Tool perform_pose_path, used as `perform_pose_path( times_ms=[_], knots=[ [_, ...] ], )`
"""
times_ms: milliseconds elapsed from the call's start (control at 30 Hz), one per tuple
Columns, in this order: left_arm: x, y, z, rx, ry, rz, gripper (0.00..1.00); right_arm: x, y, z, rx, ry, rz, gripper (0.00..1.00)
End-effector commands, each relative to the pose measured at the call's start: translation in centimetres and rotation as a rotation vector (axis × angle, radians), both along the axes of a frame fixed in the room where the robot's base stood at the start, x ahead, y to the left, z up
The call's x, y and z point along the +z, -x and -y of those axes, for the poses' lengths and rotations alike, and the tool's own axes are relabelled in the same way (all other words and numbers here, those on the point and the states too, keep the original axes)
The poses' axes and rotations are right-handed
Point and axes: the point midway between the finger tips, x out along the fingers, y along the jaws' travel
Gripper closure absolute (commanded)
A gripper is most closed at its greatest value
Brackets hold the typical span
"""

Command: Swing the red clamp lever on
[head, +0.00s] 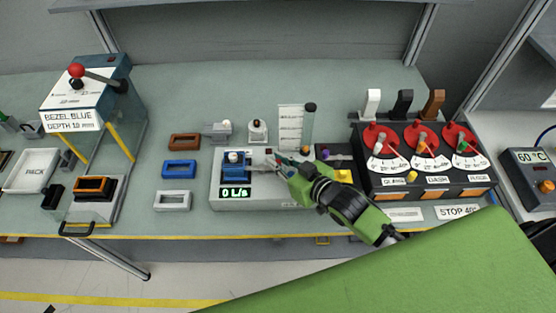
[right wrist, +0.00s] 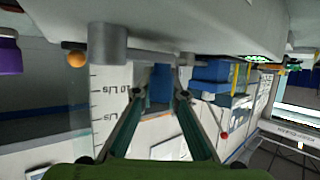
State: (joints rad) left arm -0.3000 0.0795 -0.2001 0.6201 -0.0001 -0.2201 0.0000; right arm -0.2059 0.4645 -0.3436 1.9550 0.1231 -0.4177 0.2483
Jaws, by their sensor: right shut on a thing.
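The grey flow test unit (head: 222,200) stands mid-bench, with a blue part (head: 234,163) in its seat and a display reading 0 L/s. A small red bit, seemingly the clamp lever (head: 269,151), shows right of the blue part. My right gripper (head: 281,163) reaches in from the right at the unit's top, its fingertips at the lever. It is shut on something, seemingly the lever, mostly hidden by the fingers. In the right wrist view, the fingers (right wrist: 159,93) are apart with grey and blue surfaces between and behind them. My left gripper is out of view.
A graduated flow tube (head: 308,128) stands behind my gripper. The panel of red dials (head: 425,185) is to the right. Brown, blue (head: 179,169) and white bezels lie left of the unit. A press with a red-knobbed lever (head: 76,71) stands far left.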

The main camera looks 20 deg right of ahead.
Motion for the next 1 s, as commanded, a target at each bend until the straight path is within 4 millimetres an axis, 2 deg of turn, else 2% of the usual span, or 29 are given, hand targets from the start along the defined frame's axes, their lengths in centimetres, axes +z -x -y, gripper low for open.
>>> perform_pose_path(
  times_ms=[167,200,233,267,667,767,1000],
  knots=[
    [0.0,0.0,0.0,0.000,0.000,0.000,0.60,0.1,0.0,0.0,0.000,0.000,0.003,1.00],
    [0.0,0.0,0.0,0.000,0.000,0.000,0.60,0.1,0.0,0.0,0.000,0.000,0.003,0.80],
    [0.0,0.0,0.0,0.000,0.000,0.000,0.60,0.1,0.0,0.0,0.000,0.000,0.003,0.72],
    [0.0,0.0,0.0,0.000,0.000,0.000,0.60,0.1,0.0,0.0,-0.001,0.000,0.003,0.70],
    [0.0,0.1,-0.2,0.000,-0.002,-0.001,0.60,0.2,0.4,0.1,-0.001,0.001,0.001,0.70],
    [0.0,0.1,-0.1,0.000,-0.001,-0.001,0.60,0.6,1.4,0.5,-0.001,0.000,0.000,0.70],
    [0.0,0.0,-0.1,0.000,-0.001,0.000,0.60,2.3,5.5,2.0,0.001,0.002,-0.001,0.70]
  ],
)
